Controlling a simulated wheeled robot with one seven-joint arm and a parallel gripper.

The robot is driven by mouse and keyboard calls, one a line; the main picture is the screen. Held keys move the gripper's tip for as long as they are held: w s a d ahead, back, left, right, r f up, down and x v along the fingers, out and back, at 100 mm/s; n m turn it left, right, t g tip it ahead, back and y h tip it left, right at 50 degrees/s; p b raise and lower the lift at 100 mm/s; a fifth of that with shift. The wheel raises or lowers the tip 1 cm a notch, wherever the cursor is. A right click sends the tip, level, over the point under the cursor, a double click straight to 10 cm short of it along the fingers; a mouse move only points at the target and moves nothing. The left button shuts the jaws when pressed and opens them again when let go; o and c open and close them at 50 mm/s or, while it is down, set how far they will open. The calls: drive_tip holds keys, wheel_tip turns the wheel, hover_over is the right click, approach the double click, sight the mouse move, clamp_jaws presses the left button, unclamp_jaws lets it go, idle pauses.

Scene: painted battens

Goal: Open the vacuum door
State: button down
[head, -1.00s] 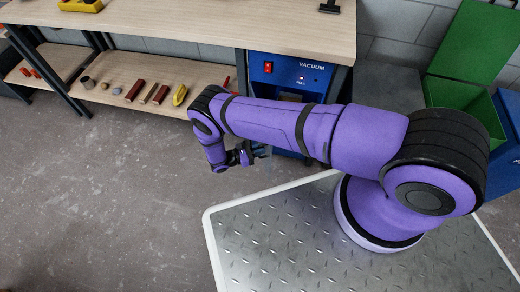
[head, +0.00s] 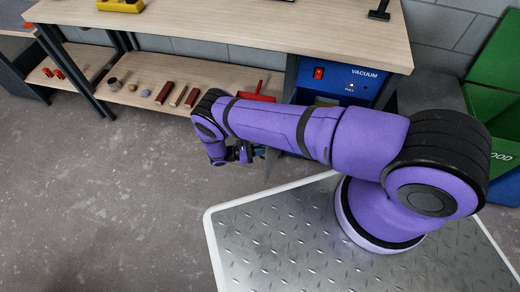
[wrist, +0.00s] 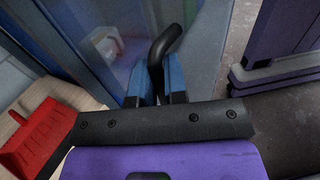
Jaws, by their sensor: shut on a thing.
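The blue vacuum cabinet (head: 310,95) stands under the right end of the workbench, partly hidden by my arm. Its see-through door (wrist: 105,60) fills much of the wrist view; a narrow pale part of it (head: 271,160) shows beside my gripper in the head view and seems to stand out from the cabinet. The black curved door handle (wrist: 166,42) lies between the blue fingers of my gripper (wrist: 156,82), which is shut on it. In the head view my gripper (head: 243,154) is small and dark, and its grip is not clear there.
A red dustpan (head: 258,92) lies left of the cabinet on the low shelf (head: 140,95), with several small items. Green bins (head: 485,130) stand at right. The floor (head: 100,210) at left is clear.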

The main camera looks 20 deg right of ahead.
drive_tip(key=shift+w+a, duration=0.15)
drive_tip(key=shift+w, duration=0.1)
drive_tip(key=c, duration=1.2)
unclamp_jaws()
drive_tip(key=w+a, duration=0.1)
drive_tip(key=a, duration=0.9)
drive_tip(key=shift+w+a, duration=0.15)
drive_tip(key=shift+a, duration=0.2)
